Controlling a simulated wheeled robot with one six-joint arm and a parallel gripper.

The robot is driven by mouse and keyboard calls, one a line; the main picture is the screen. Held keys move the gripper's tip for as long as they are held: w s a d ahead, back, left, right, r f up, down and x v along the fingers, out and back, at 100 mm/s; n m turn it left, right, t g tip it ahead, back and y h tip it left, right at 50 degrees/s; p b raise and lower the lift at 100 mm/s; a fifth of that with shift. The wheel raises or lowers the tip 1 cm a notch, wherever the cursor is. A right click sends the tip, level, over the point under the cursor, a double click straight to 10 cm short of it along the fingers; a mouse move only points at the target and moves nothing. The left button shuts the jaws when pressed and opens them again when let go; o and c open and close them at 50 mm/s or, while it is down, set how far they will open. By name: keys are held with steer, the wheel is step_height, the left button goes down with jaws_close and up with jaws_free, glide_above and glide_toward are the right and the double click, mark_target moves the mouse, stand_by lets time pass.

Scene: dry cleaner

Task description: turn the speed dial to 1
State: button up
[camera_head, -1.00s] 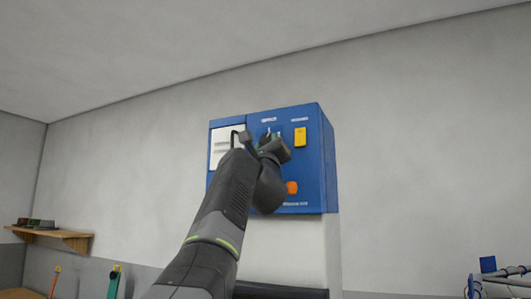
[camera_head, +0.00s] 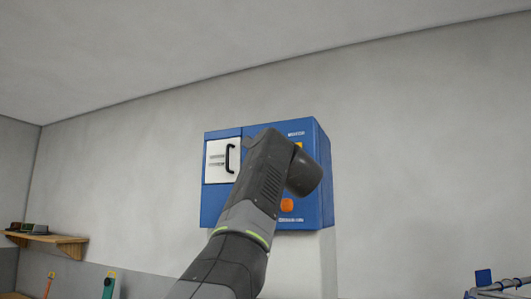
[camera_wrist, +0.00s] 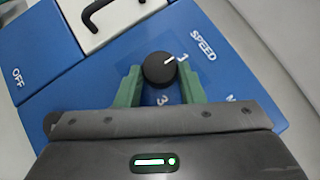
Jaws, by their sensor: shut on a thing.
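The speed dial (camera_wrist: 158,70) is a round black knob with a white pointer line, on a blue control box (camera_wrist: 110,72). In the wrist view the line points up and right at a mark that looks like 1, beside the word SPEED. A 3 shows below the dial. My gripper (camera_wrist: 160,77) has its green fingers on either side of the dial, shut on it. In the head view the blue box (camera_head: 325,185) hangs on the wall, and my arm hides the dial and the gripper.
Left of the dial is a white panel (camera_head: 217,162) with a black handle (camera_head: 230,159). An orange button (camera_head: 287,204) sits low on the box. A yellow switch (camera_head: 298,145) is mostly hidden by my arm. A wooden shelf (camera_head: 60,241) is at far left.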

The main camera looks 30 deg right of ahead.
steer(key=shift+r, duration=0.1)
stand_by(0.3)
steer(key=o, duration=1)
steer(key=b+v, duration=0.6)
steer(key=v, duration=0.8)
steer(key=shift+r, duration=0.15)
steer(key=p+x, duration=0.6)
steer(key=x, duration=0.8)
steer(key=shift+f, duration=0.2)
